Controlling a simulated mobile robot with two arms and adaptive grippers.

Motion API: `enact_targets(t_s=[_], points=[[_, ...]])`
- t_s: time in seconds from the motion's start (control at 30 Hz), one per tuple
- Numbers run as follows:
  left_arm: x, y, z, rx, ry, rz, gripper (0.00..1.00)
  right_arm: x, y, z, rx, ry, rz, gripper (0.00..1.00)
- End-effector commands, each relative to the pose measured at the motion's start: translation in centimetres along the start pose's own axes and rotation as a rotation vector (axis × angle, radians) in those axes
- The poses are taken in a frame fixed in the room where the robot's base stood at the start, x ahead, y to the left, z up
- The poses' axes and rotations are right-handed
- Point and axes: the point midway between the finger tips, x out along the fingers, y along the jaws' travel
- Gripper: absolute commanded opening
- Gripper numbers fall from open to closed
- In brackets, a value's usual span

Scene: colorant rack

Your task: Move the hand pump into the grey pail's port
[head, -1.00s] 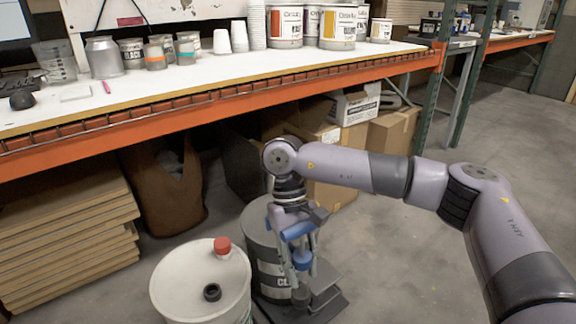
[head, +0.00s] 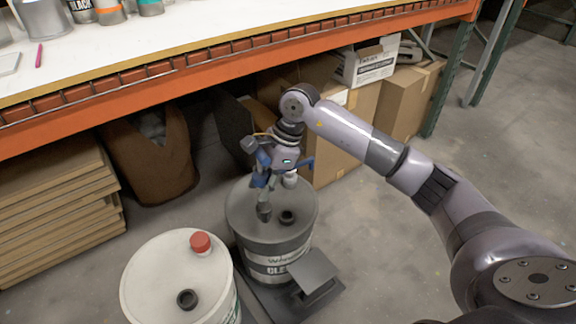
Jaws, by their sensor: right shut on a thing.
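My right gripper (head: 268,190) is above the pail's lid, pointing down, to the left of and above that port in the picture. It is shut on the hand pump (head: 300,165), whose blue parts show at the fingers. The gripper hides much of the pump, and I cannot tell where the pump's lower end is. The port shows unobstructed. My left gripper is not in view.
A white drum (head: 150,280) with a red cap (head: 200,242) and an open dark port (head: 187,299) stands left of the pail. The orange-edged bench (head: 200,70) and cardboard boxes (head: 405,100) are behind.

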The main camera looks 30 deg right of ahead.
Motion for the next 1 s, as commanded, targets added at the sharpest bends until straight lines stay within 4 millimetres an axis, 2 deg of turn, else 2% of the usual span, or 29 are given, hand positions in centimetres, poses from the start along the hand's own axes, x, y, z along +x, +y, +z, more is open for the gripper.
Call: enact_targets(t_s=[0.3,0.5,0.67,1.0], points=[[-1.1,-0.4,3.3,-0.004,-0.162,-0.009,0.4,-1.1,-3.0,-4.2,0.64,0.003,-0.267,0.0],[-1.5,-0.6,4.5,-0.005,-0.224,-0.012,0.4,-1.8,-4.0,-6.6,0.891,0.006,-0.371,0.0],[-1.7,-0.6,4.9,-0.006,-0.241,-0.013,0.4,-2.1,-4.3,-7.3,0.964,0.007,-0.402,0.0],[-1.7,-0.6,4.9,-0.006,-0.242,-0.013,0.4,-2.1,-4.3,-7.4,0.968,0.006,-0.407,0.0]])
